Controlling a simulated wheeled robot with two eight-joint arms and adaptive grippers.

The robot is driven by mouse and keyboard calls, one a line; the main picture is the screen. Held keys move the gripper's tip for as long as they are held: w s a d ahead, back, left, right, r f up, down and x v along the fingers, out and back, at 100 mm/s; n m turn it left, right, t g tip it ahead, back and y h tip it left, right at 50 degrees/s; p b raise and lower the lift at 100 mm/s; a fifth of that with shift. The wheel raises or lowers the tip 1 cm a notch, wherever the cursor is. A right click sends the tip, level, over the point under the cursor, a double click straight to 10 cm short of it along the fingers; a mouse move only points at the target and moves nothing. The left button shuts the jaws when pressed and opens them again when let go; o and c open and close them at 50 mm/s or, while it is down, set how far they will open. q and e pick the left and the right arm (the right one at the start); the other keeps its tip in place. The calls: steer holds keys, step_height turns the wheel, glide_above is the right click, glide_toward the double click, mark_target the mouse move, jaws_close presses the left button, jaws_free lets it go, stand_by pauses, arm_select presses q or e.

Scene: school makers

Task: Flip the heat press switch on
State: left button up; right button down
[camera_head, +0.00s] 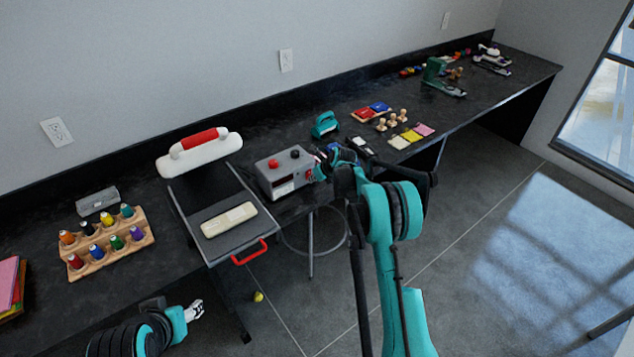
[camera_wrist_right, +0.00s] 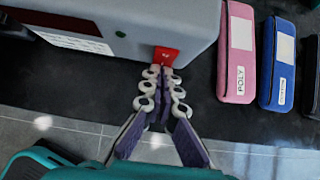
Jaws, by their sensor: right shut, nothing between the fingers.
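The heat press has a white upper part with a red handle (camera_head: 200,137), a dark lower plate (camera_head: 182,205) and a grey control box (camera_head: 283,172) with a red and a black knob on top. In the right wrist view, a red switch (camera_wrist_right: 166,55) sits on the lower side of the grey box (camera_wrist_right: 185,22). My right gripper (camera_wrist_right: 163,74) is shut and empty, its tips right at the red switch. I cannot tell whether they touch it. In the head view, my right gripper (camera_head: 318,172) is at the box's right side. My left gripper (camera_head: 196,310) is low, in front of the bench.
A pink case (camera_wrist_right: 236,55) and a blue case (camera_wrist_right: 278,65) lie to the right of the box. A wooden rack (camera_head: 108,248) of several coloured spools stands left of the press. A pale pad (camera_head: 229,220) lies on the press plate. A stool (camera_head: 311,250) is under the bench edge.

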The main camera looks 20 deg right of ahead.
steer(key=shift+w+a+f+t+b, duration=0.1)
steer(key=shift+w+f+t+b, duration=0.1)
steer(key=shift+t+b, duration=0.15)
steer(key=shift+r, duration=0.15)
steer(key=shift+r+p, duration=0.4)
steer(key=shift+r, duration=0.45)
